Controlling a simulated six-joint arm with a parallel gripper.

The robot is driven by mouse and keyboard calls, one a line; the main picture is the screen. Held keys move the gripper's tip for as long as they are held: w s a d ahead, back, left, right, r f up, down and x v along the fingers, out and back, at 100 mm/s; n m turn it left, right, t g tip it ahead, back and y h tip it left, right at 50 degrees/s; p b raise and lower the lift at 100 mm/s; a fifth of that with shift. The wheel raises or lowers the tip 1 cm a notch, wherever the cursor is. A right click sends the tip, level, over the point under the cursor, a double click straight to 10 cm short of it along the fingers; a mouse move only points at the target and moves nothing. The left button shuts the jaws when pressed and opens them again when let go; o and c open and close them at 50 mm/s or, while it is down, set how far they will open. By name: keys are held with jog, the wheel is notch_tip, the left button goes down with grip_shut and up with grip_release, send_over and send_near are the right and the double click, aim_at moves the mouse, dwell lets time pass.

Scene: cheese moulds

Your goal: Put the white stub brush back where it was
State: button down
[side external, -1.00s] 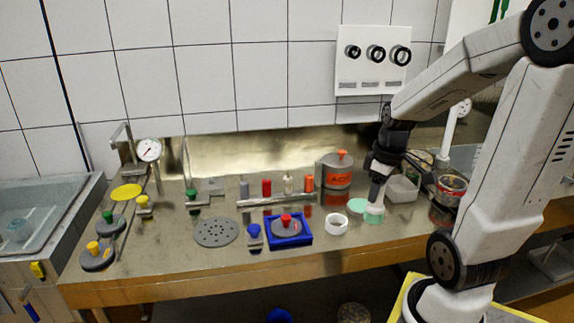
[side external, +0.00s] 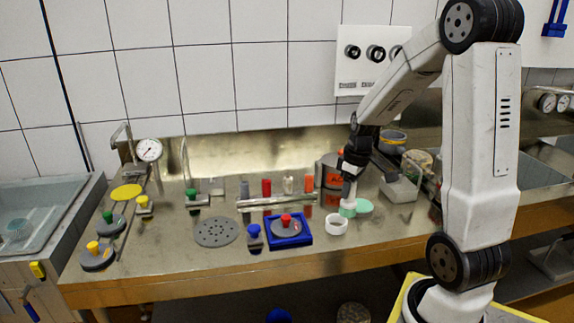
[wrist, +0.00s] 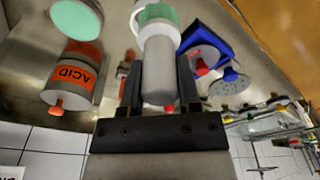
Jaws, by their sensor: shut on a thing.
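My gripper (side external: 348,188) points down at the right part of the bench and is shut on the white stub brush (side external: 348,205). In the wrist view the brush's pale handle (wrist: 159,75) lies between the two fingers (wrist: 160,68), with a white collar and green bristles at its far end. The bristles face down, just left of a mint-green disc (side external: 365,206) and behind a white ring (side external: 337,225). I cannot tell whether they touch the bench.
A rack (side external: 262,202) with grey, red, white and orange pieces stands to the left. An orange-labelled ACID pot (wrist: 73,78) stands close behind the gripper. A blue tray (side external: 300,241) with a red-knobbed weight lies front left.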

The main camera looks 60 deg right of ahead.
jog(key=shift+w+d+f, duration=0.3)
jog(key=shift+w+f, duration=0.25)
jog(key=shift+f, duration=0.2)
jog(key=shift+w+d+f, duration=0.3)
jog(key=shift+w+f, duration=0.2)
jog(key=shift+f, duration=0.2)
jog(key=shift+w+d+f, duration=0.3)
jog(key=shift+w+f, duration=0.25)
jog(key=shift+f, duration=0.2)
jog(key=shift+f, duration=0.1)
jog(key=shift+w+d+f, duration=0.1)
jog(key=shift+f, duration=0.8)
jog(key=shift+w+d+f, duration=0.1)
jog(key=shift+f, duration=0.75)
jog(key=shift+c, duration=1.5)
grip_release()
jog(key=shift+f, duration=0.15)
jog(key=shift+r, duration=0.2)
notch_tip(320, 180, up, 12)
jog(key=s, duration=0.1)
jog(key=shift+s, duration=0.25)
